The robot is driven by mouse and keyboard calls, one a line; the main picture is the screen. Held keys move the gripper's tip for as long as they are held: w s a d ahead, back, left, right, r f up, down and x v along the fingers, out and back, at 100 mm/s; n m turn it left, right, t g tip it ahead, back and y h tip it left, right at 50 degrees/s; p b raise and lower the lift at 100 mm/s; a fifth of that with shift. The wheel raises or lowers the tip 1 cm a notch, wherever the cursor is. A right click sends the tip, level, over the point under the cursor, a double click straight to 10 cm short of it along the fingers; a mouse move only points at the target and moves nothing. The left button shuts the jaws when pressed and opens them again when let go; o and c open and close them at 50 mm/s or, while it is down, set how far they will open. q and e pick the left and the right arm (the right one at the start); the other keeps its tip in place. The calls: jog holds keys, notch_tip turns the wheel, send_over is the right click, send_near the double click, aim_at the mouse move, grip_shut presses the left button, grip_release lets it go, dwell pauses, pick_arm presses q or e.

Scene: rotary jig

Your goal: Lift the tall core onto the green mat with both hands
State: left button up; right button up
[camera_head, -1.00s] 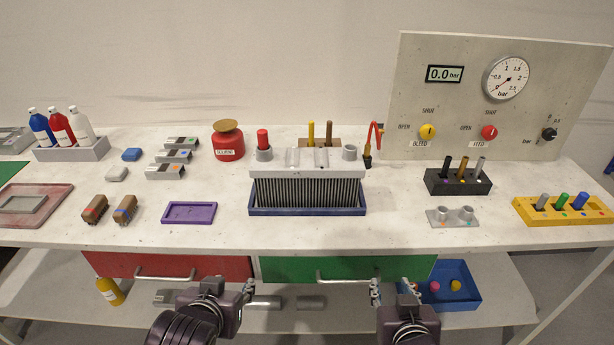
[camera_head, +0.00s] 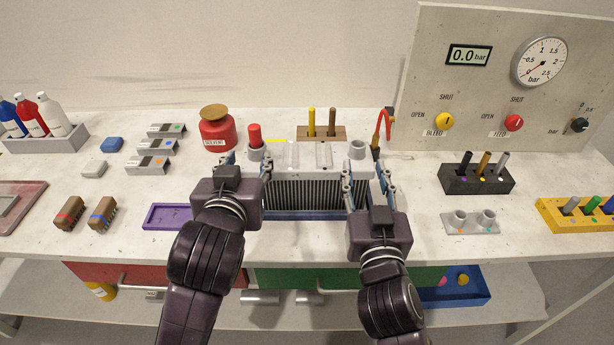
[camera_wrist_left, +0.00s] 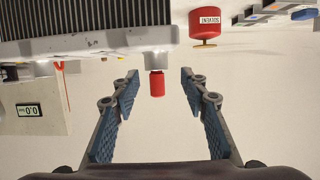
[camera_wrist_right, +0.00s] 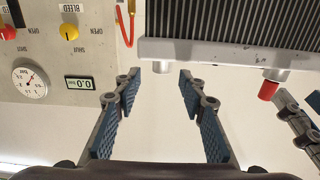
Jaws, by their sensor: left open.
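The tall core (camera_head: 315,190), a block of dark upright fins under a grey top tank, stands in a blue tray at the middle of the bench. Its left neck has a red cap (camera_head: 255,136); its right neck (camera_head: 358,149) is bare grey. My left gripper (camera_head: 248,165) is open at the core's left end; in the left wrist view the red cap (camera_wrist_left: 157,84) shows between its fingers. My right gripper (camera_head: 368,174) is open at the right end; in the right wrist view the bare neck (camera_wrist_right: 161,67) shows between its fingers. Neither grips the core. No green mat shows now.
A red solvent pot (camera_head: 217,132) stands left of the core. A purple tray (camera_head: 168,217) lies front left. A stand with yellow and brown handles (camera_head: 321,132) is behind. A red-handled tool (camera_head: 383,125), a black holder (camera_head: 476,180) and a grey socket block (camera_head: 470,222) are right.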

aim_at(252, 151)
pick_arm(q)
jog(key=shift+x, duration=3.85)
pick_arm(e)
jog(key=shift+w, duration=3.9)
